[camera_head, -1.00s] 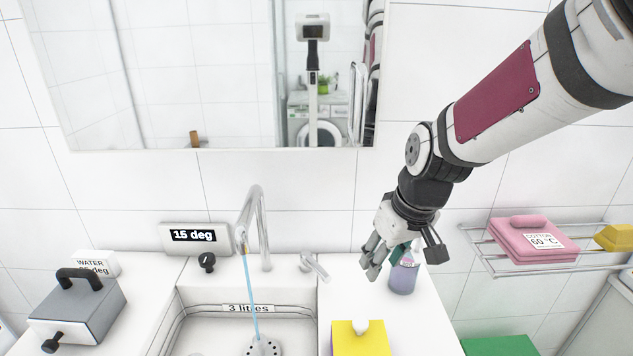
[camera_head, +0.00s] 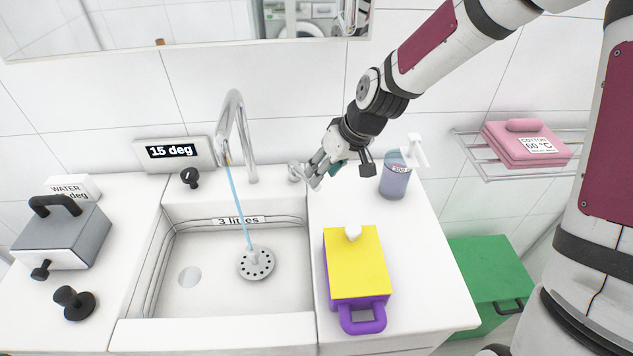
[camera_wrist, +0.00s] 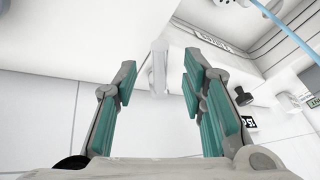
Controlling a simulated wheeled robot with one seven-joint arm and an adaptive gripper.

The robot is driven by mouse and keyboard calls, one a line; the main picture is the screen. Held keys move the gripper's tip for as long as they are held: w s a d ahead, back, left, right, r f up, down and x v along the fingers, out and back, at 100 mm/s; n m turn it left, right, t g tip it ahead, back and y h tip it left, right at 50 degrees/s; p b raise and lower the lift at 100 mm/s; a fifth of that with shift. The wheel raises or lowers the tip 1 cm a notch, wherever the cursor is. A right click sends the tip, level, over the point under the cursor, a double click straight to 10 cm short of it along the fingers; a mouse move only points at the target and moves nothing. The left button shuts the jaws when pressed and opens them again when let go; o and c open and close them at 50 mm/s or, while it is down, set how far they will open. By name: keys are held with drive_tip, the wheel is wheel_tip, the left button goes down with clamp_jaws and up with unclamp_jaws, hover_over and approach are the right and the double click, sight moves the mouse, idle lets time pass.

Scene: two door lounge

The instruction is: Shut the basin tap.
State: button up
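The basin tap has a tall curved metal spout (camera_head: 236,130). A thin blue stream of water (camera_head: 238,205) runs from it into the white basin (camera_head: 200,265). The tap's short lever (camera_head: 295,171) stands on the counter to the right of the spout, partly hidden by my fingers. My gripper (camera_head: 311,176) is at the lever, from its right side. In the wrist view my gripper (camera_wrist: 160,75) is open, and the pale lever (camera_wrist: 158,68) shows between the two teal-padded fingers. I cannot tell whether either finger touches it.
A soap bottle (camera_head: 395,178) stands just right of my gripper. A yellow and purple box (camera_head: 355,262) sits on the counter in front. A "15 deg" display (camera_head: 172,153) and a black knob (camera_head: 189,177) are left of the spout. A grey box (camera_head: 62,237) stands further left.

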sight(305, 181)
drive_tip(key=shift+x, duration=2.65)
clamp_jaws()
